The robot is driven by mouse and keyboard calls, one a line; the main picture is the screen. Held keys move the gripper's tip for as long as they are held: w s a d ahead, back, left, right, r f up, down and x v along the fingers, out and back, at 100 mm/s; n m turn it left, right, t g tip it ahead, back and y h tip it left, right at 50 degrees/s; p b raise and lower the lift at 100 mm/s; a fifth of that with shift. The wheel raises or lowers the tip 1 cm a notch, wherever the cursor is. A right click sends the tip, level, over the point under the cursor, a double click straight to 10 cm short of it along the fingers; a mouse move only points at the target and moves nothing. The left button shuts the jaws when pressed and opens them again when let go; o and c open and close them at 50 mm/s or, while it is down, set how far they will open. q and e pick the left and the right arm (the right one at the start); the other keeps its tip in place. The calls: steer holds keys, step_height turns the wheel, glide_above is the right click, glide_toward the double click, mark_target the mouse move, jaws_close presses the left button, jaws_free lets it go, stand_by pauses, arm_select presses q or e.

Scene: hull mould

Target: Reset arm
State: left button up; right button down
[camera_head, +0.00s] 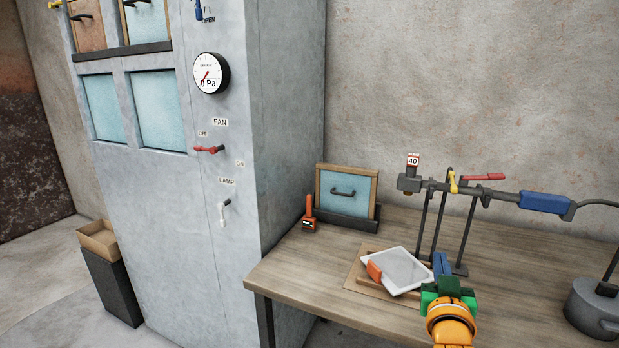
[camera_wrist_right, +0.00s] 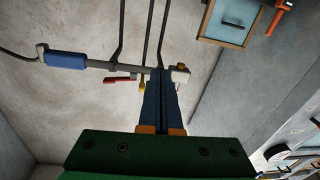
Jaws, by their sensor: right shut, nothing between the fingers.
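My right gripper (camera_head: 441,266) is above the wooden table, at the right of the head view, with its blue fingers pointing up and away. It also shows in the right wrist view (camera_wrist_right: 161,75), where its blue fingers are together with nothing between them. In the head view it is just right of a pale flat panel with an orange grip (camera_head: 405,268), which lies tilted over a wooden board. I cannot tell whether the gripper touches the panel. My left gripper is not in view.
A pipe rig with a blue handle (camera_head: 543,202) and a red lever (camera_head: 483,177) stands behind the gripper. A grey pot (camera_head: 597,308) is at the right. A framed blue panel (camera_head: 346,192) and an orange tool (camera_head: 309,217) stand beside the grey cabinet (camera_head: 223,262). The table's front left is clear.

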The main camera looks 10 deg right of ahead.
steer(key=s+a+f+n+g+y, duration=0.2)
steer(key=s+a+f+g+y, duration=0.15)
steer(key=s+f, duration=0.4)
steer(key=s+a+f+n+g+y, duration=0.1)
steer(key=s+a+f+g+y, duration=0.2)
steer(key=f, duration=0.8)
steer(key=s+a+f+n+g+y, duration=0.1)
steer(key=s+a+f+n+g, duration=0.2)
steer(key=s, duration=0.6)
steer(key=s+a+f+g+y, duration=0.1)
steer(key=s+a+f+g, duration=0.35)
steer(key=s, duration=0.55)
steer(key=s+d+f+x, duration=0.1)
steer(key=s+x, duration=0.2)
steer(key=x, duration=1.3)
steer(key=s+d+f+g, duration=0.1)
steer(key=s+f, duration=1)
steer(key=s, duration=0.2)
steer(key=shift+s+d, duration=0.3)
steer(key=shift+f+h, duration=0.1)
steer(key=shift+h, duration=0.15)
